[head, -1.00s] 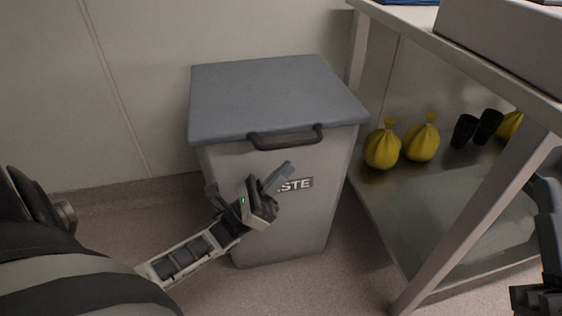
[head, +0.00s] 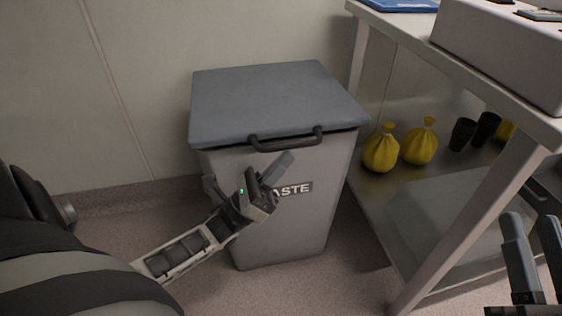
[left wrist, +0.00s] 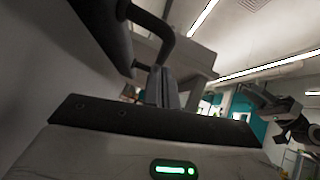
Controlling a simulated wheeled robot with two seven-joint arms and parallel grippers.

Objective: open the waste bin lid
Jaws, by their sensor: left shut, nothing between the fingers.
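The waste bin (head: 310,220) is a light grey tapered box with a WASTE label, standing against the wall. Its grey lid (head: 270,95) lies over the top, with a thin dark gap under its front edge. A dark bar handle (head: 287,143) is on the lid's front; it also shows in the left wrist view (left wrist: 150,22). My left gripper (head: 270,163) is shut and empty, just below the handle, in front of the bin. Its fingers also show in the left wrist view (left wrist: 162,85); contact with the handle cannot be told. My right gripper (head: 530,245) is open and empty at lower right.
A metal bench (head: 480,215) stands close to the bin's right, with several yellow bags (head: 381,152) and dark cups (head: 487,130) on its lower shelf. A light box (head: 505,50) is on its top. The floor left of the bin is clear.

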